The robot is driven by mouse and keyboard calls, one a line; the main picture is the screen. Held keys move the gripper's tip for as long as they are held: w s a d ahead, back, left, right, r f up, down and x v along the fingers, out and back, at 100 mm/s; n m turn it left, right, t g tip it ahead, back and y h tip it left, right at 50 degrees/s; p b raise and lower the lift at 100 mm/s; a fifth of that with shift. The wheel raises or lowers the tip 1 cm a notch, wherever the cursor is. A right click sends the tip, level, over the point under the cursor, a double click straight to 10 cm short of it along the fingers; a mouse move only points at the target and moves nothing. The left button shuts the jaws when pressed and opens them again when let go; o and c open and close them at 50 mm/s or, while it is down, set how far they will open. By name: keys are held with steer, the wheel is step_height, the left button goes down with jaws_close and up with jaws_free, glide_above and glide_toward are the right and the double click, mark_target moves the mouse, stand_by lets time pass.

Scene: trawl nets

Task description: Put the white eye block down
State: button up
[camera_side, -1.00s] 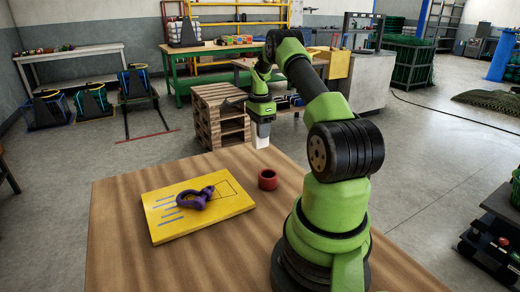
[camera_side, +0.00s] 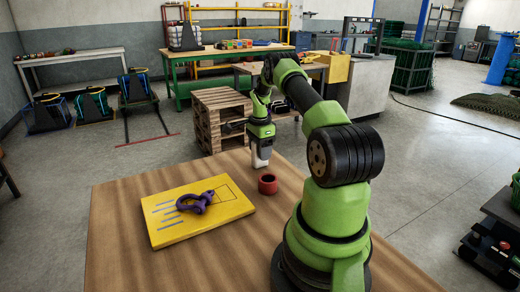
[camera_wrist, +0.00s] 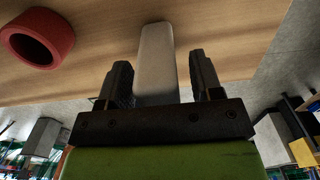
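The white eye block (camera_side: 261,158) is a pale upright block below my gripper, at or just above the wooden table near its far edge. I cannot tell for sure whether its base touches the wood. In the wrist view the block (camera_wrist: 156,62) stands between the two dark fingers of my gripper (camera_wrist: 160,75) and reaches past their tips. A narrow gap shows between the block and the right finger, and a smaller one at the left, so the fingers look open around it.
A red ring (camera_side: 268,184) lies close by on the table (camera_side: 130,262); it also shows in the wrist view (camera_wrist: 38,38). A yellow board (camera_side: 172,233) with a purple shackle (camera_side: 195,201) lies to the left. A pallet stack (camera_side: 221,118) stands behind the table.

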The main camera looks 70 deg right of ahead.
step_height(320, 180, up, 12)
steer(key=shift+f, duration=0.1)
steer(key=w+a+r+n+t, duration=0.25)
steer(key=a+r+n, duration=0.45)
steer(key=a, duration=0.4)
steer(key=w+a+r+n+t, duration=0.1)
steer(key=w+a+r+n, duration=0.3)
steer(key=a+r, duration=0.65)
steer(key=s+a+f+n+t+y, duration=0.2)
steer(key=s+a+n+t, duration=0.1)
steer(key=s+a+n, duration=0.9)
steer(key=s+a, duration=0.2)
steer(key=a, duration=0.3)
steer(key=shift+a+t, duration=0.2)
steer(key=shift+t, duration=0.15)
